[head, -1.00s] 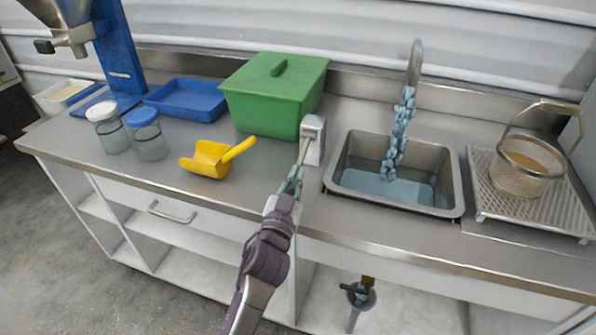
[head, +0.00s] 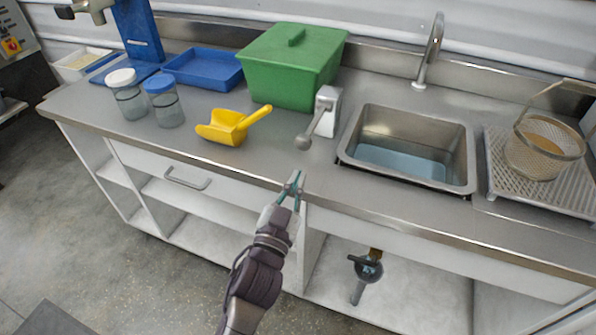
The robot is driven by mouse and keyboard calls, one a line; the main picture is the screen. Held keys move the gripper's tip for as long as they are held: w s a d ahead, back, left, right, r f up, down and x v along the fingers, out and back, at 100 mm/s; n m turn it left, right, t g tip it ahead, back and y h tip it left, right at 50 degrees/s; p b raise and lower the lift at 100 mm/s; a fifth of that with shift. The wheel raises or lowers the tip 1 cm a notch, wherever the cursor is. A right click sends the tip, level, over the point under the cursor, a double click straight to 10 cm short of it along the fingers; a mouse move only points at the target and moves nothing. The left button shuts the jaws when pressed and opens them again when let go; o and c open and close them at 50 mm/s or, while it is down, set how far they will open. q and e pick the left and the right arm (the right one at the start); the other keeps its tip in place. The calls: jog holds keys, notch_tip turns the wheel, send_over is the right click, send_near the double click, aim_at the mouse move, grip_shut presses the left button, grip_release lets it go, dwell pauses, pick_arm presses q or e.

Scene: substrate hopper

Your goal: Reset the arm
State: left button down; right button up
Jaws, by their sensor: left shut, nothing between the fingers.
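My left gripper (head: 291,190) is shut and empty. It shows in front of the counter's front edge, below the lever. The grey box with a ball-ended lever (head: 326,110) stands on the counter left of the sink, its lever pointing toward the front. The gripper is apart from the lever. The faucet (head: 430,52) behind the sink shows no water stream. The steel sink (head: 457,158) holds some bluish water. My right gripper is out of view.
A yellow scoop (head: 228,128), two jars, one white-lidded (head: 127,98) and one blue-lidded (head: 165,105), a blue tray (head: 205,72) and a green lidded bin (head: 290,72) stand on the counter. A wire basket (head: 540,152) sits on a perforated rack at right. The floor in front is clear.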

pick_arm(q)
jog(key=s+a+f+g+y+p, duration=0.1)
jog(key=s+a+f+g, duration=0.15)
jog(key=f, duration=0.95)
jog(key=s+a+f+g+y, duration=0.1)
jog(key=s+f+g, duration=0.3)
jog(key=f, duration=0.9)
jog(key=s+a+f+g+p, duration=0.1)
jog(key=s+a+f+g, duration=0.15)
jog(key=f, duration=0.95)
jog(key=s+a+f+n+g+y, duration=0.1)
jog(key=s+a+f+g, duration=0.2)
jog(key=s+f, duration=0.3)
jog(key=s+a+f+n+g+y+p, duration=0.1)
jog(key=s+a+f+g, duration=0.2)
jog(key=s, duration=1.4)
jog(key=s+a+f+g+y, duration=0.1)
jog(key=s+a+f+g, duration=0.2)
jog(key=s+a+f, duration=0.5)
jog(key=s+f, duration=0.2)
jog(key=s, duration=0.1)
jog(key=shift+s+a+f+n+p, duration=0.15)
jog(key=shift+s+f+n+p, duration=0.1)
jog(key=shift+s+n+p, duration=0.15)
